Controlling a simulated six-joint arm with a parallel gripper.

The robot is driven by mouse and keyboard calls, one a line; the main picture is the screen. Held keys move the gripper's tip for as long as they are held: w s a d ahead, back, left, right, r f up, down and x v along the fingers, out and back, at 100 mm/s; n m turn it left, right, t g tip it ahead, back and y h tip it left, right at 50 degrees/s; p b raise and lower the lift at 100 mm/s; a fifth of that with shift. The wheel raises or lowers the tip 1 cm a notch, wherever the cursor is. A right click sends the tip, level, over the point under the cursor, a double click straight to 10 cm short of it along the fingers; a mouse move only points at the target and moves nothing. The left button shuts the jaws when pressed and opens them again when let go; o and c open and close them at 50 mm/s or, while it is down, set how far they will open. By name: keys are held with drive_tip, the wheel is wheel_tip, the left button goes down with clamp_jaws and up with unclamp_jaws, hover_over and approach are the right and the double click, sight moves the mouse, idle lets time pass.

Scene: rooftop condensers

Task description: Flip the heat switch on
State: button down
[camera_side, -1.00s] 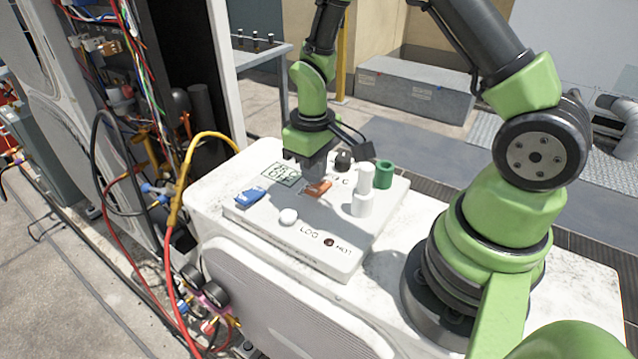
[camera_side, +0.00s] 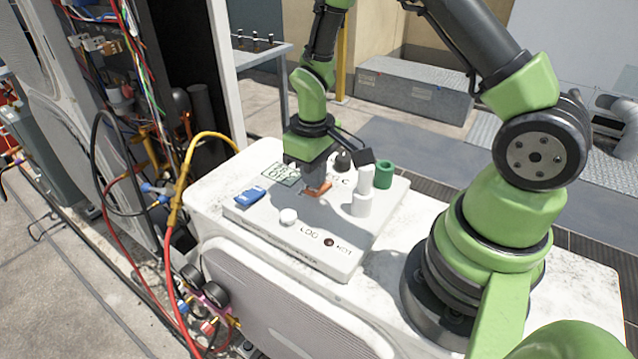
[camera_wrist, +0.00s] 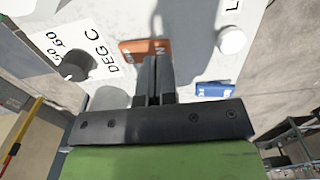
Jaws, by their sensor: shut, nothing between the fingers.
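The white control panel (camera_side: 255,225) lies on top of the condenser unit. An orange rocker switch (camera_side: 322,191) sits near its middle, and it also shows in the wrist view (camera_wrist: 136,47) with small lettering at its ends. A blue rocker (camera_side: 249,196) is at the panel's left, also in the wrist view (camera_wrist: 214,89). I cannot read which rocker is labelled heat. My gripper (camera_side: 310,187) is shut and empty, pointing down at the orange rocker. In the wrist view its fingertips (camera_wrist: 153,60) overlap that rocker's edge and appear to touch it. The rocker looks tilted, with its right end raised.
A black knob (camera_side: 342,160), a white stepped post (camera_side: 363,200) and a green cylinder (camera_side: 384,174) stand close right of my gripper. A white button (camera_side: 288,217) and dark red lamp (camera_side: 328,242) are nearer the front. The panel's front strip is clear.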

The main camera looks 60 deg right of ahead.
sight(313, 190)
drive_tip(key=shift+f, duration=0.85)
idle(0.3)
drive_tip(key=shift+r, duration=3.55)
drive_tip(key=shift+r, duration=0.15)
drive_tip(key=s+a+r+m+t, duration=0.1)
drive_tip(key=s+r+t, duration=0.1)
drive_tip(key=r, duration=0.4)
drive_tip(key=s+a+r+m+t, duration=0.1)
drive_tip(key=s+a+r, duration=0.1)
drive_tip(key=r, duration=0.4)
drive_tip(key=s+a+r+m+t+y, duration=0.2)
drive_tip(key=s+a+r+t, duration=0.1)
drive_tip(key=s+r, duration=0.4)
drive_tip(key=s+t, duration=0.1)
drive_tip(key=s, duration=0.2)
